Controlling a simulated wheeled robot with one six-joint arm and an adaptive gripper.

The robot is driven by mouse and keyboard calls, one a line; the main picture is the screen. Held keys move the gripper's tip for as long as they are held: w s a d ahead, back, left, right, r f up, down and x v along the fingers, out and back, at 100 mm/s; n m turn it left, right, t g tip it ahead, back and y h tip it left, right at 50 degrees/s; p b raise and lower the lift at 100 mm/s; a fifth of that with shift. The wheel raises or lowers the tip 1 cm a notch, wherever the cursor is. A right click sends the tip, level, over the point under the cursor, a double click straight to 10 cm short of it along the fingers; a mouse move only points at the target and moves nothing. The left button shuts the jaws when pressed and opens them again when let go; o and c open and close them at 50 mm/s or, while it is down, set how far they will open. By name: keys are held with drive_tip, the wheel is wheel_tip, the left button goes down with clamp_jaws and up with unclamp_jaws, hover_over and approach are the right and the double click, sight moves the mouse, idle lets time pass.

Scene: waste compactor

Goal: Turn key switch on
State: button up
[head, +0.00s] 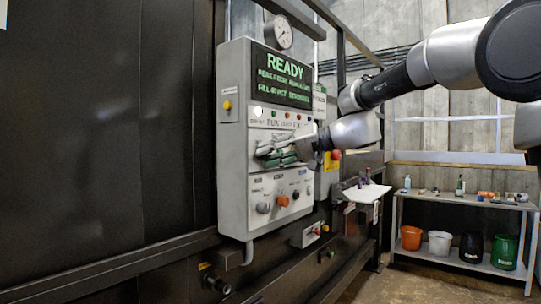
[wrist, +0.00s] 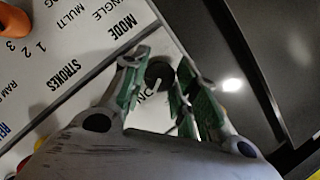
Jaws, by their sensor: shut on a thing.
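The key switch (wrist: 159,71) shows in the wrist view as a small dark round part on the white panel, with a light mark below it and the letters "ON" beside it. My gripper (wrist: 166,76) is shut on it, with green-padded fingers on either side. In the head view, my gripper (head: 268,153) is at the middle of the grey control panel (head: 234,150) and hides the switch there. The panel's screen (head: 283,77) reads "READY" in green. Which way the key points is hard to tell.
A red button (head: 336,155) is just right of the panel. A gauge (head: 280,32) is above. A shelf (head: 465,201) with buckets stands at the right.

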drive_tip(key=o, duration=1)
drive_tip(key=shift+d, duration=0.1)
drive_tip(key=v, duration=1.2)
